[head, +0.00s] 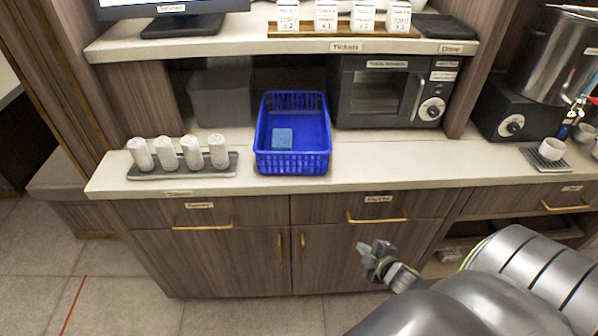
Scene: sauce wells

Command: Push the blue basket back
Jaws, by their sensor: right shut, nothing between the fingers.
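The blue basket (292,164) stands upright on the counter, with its front wall close to the counter's front edge. A light blue block-like item (282,138) lies inside it. My right gripper (366,258) is shut and empty. In the picture it shows below the counter edge, in front of the cabinet doors, to the lower right of the basket and apart from it. My left gripper is not in the head view.
A tray (232,171) with several white rolled items is left of the basket. A dark oven (378,92) stands behind right, and a grey box (221,97) behind left. A shelf (240,44) runs above. Bare counter (400,160) lies right of the basket.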

